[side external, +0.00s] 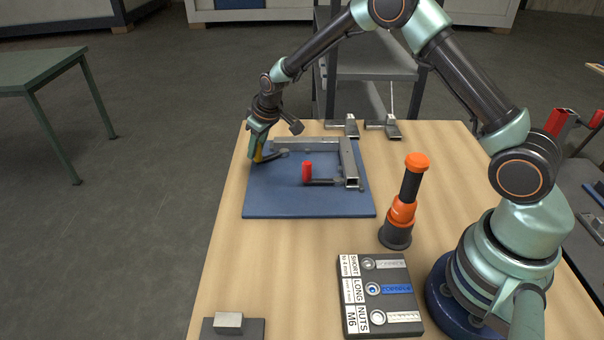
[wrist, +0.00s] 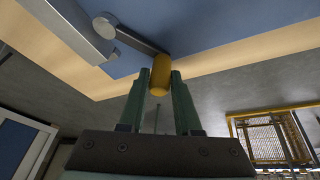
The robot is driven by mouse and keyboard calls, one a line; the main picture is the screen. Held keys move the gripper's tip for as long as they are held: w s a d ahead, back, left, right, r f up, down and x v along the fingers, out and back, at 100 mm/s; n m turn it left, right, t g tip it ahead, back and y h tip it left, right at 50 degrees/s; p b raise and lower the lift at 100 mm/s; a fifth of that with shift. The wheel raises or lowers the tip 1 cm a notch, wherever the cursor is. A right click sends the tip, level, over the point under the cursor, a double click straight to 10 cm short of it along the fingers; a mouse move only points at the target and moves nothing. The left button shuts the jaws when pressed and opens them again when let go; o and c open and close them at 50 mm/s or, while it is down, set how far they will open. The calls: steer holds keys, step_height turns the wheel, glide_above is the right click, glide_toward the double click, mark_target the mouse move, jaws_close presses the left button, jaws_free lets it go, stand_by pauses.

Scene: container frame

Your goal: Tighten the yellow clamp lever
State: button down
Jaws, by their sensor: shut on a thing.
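The yellow clamp lever handle (wrist: 160,75) is between my gripper's two green fingertips (wrist: 159,88) in the wrist view. A grey lever arm (wrist: 137,38) runs from the handle to a round pivot (wrist: 105,24). In the side view my gripper (side external: 257,150) is shut on the yellow handle (side external: 259,156) at the left edge of the blue board (side external: 300,205). The fingers partly hide the handle there. The metal frame (side external: 310,143) lies on the board. A red-handled clamp lever (side external: 307,172) stands at the frame's front right part.
An orange and black tool (side external: 404,200) stands upright right of the board. A labelled fastener tray (side external: 380,295) lies near the front. Metal brackets (side external: 350,127) sit behind the board. A dark block (side external: 230,328) is at the front left. The wooden table (side external: 290,270) is clear between.

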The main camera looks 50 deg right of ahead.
steer(key=shift+s, duration=0.1)
steer(key=c, duration=0.6)
jaws_free()
steer(key=shift+c, duration=0.2)
steer(key=v, duration=1.2)
